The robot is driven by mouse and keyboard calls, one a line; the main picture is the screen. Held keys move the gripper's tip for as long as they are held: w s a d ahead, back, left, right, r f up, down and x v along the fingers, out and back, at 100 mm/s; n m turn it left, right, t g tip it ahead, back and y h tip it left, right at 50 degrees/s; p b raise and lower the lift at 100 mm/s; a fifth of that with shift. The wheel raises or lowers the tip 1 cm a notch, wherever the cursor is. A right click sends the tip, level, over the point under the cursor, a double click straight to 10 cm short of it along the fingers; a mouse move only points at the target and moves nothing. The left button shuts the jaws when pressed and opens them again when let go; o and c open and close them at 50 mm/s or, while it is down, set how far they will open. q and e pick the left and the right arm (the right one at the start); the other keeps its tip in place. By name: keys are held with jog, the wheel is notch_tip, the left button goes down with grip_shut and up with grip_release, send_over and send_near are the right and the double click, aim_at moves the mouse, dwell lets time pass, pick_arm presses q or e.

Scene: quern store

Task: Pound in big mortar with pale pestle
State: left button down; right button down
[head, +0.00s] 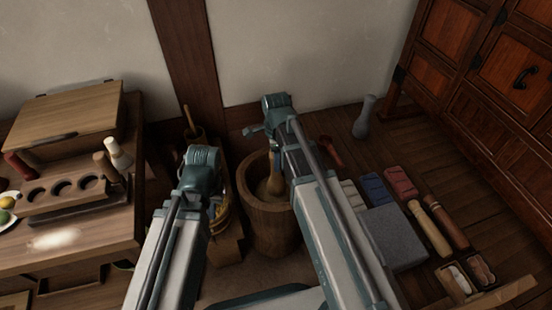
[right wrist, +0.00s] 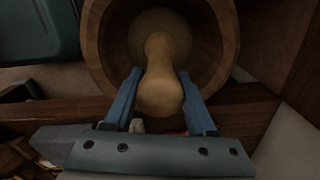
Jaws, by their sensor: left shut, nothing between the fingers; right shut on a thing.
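The big wooden mortar (head: 262,232) stands on the floor in the middle of the head view, partly covered by my right arm. The pale pestle (head: 270,187) stands in its bowl, and its upper part is hidden by that arm. In the right wrist view my right gripper (right wrist: 160,76) is shut on the pestle (right wrist: 160,92) near its rounded top. Its wider lower end is inside the mortar (right wrist: 103,45); I cannot tell whether it touches the bottom. My left gripper (head: 215,205) is shut and empty, left of the mortar.
A wooden bench (head: 100,254) with a holed rack (head: 65,191) stands at left. A smaller vessel with a stick (head: 188,120) is behind my left arm. On the floor at right lie a grey slab (head: 396,238), coloured blocks and two rollers. A cabinet (head: 500,75) stands beyond.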

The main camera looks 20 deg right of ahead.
jog(key=shift+r, duration=0.15)
notch_tip(320, 180, up, 8)
jog(key=p, duration=0.8)
notch_tip(320, 180, down, 8)
jog(key=b, duration=0.7)
jog(key=shift+r, duration=0.2)
jog(key=shift+f+b, duration=0.25)
jog(key=shift+b, duration=0.15)
notch_tip(320, 180, up, 8)
jog(key=p, duration=0.7)
jog(key=shift+p, duration=0.4)
notch_tip(320, 180, up, 9)
jog(key=p, duration=0.9)
jog(key=shift+r, duration=0.1)
